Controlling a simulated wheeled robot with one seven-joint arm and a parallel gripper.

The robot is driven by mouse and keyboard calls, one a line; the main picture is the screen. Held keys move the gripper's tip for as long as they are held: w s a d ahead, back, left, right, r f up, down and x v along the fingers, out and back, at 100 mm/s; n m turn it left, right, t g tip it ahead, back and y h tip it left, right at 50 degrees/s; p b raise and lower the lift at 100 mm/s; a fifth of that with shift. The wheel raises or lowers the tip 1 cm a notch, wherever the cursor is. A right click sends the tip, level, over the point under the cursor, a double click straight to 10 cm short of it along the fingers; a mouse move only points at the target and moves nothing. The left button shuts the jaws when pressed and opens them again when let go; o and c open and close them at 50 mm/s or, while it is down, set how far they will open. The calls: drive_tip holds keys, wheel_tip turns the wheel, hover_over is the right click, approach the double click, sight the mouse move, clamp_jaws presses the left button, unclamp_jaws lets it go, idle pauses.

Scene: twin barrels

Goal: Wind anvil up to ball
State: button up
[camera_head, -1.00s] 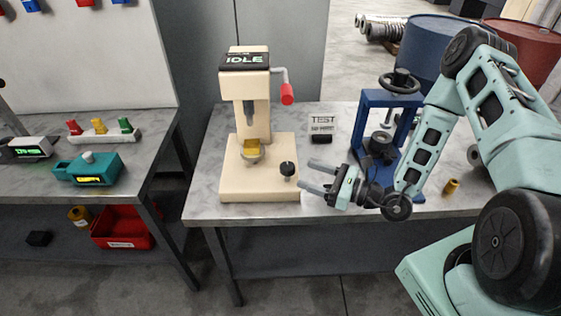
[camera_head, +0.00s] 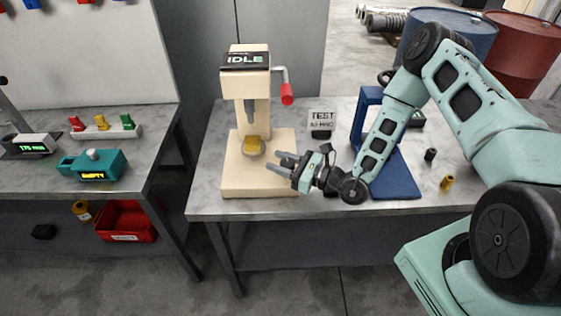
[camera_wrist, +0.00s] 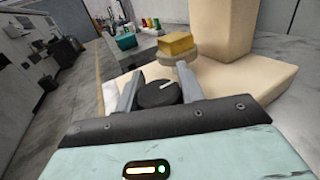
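The cream bench tester (camera_head: 232,180) has a display reading IDLE and a red-tipped lever (camera_head: 286,93). Its round anvil (camera_wrist: 176,60) carries a yellow block (camera_head: 253,145), also in the wrist view (camera_wrist: 175,43). Above it hangs a grey plunger (camera_head: 250,117), with a visible gap over the block; the ball itself is too small to make out. A black knob (camera_wrist: 158,94) with a white mark sits at the tester's base. My gripper (camera_head: 282,160) is open, its fingers on either side of the knob in the wrist view (camera_wrist: 160,85). Contact cannot be told.
A blue press frame (camera_head: 398,185) stands right of my gripper, partly behind my arm. Small dark (camera_head: 430,154) and brass (camera_head: 447,183) cylinders stand at right. The left bench holds a teal device (camera_head: 95,165) reading EMPTY.

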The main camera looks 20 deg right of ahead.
drive_tip(key=c, duration=0.4)
drive_tip(key=shift+g, duration=0.3)
